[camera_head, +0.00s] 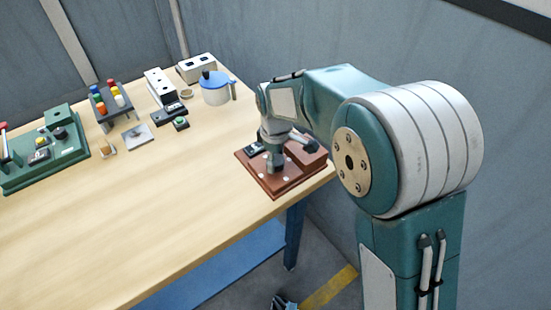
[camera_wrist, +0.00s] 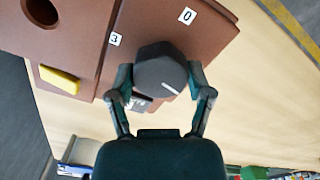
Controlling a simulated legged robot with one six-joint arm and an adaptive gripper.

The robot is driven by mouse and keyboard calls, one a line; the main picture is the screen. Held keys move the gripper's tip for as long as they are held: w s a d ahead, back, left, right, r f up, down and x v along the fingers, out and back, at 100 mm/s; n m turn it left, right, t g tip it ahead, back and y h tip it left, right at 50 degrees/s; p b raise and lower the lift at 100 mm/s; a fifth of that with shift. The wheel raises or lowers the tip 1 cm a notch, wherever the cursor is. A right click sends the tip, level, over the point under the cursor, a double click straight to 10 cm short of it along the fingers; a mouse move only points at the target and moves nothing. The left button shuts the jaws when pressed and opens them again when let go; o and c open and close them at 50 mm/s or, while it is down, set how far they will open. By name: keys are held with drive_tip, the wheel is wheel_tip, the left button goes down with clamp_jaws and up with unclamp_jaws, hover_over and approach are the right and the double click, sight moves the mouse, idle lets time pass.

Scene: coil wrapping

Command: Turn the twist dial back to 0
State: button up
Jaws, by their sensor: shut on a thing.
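The twist dial (camera_wrist: 158,66) is a dark, many-sided knob on a reddish-brown board (camera_wrist: 205,40) in the wrist view. A white line on the knob's face lies toward its lower right side in that view. A white label with 0 (camera_wrist: 187,16) is above and right of the knob, and a label with 3 (camera_wrist: 115,39) is to its upper left. My gripper (camera_wrist: 160,74) is shut on the dial, one finger on each side. In the head view, my gripper (camera_head: 274,160) points down onto the brown board (camera_head: 262,182), hiding the dial there.
The board sits near the table's (camera_head: 130,220) right edge. A blue-lidded jug (camera_head: 215,92), small devices and a green panel (camera_head: 50,168) stand farther off. The table's front middle is clear.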

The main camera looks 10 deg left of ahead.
drive_tip(key=n, duration=0.5)
drive_tip(key=shift+w+r+n, duration=0.1)
drive_tip(key=shift+w+n, duration=0.05)
drive_tip(key=shift+n, duration=0.15)
drive_tip(key=n, duration=0.5)
drive_tip(key=shift+a, duration=0.1)
drive_tip(key=n, duration=0.5)
drive_tip(key=shift+n, duration=2.5)
drive_tip(key=o, duration=1)
drive_tip(key=shift+o, duration=0.7)
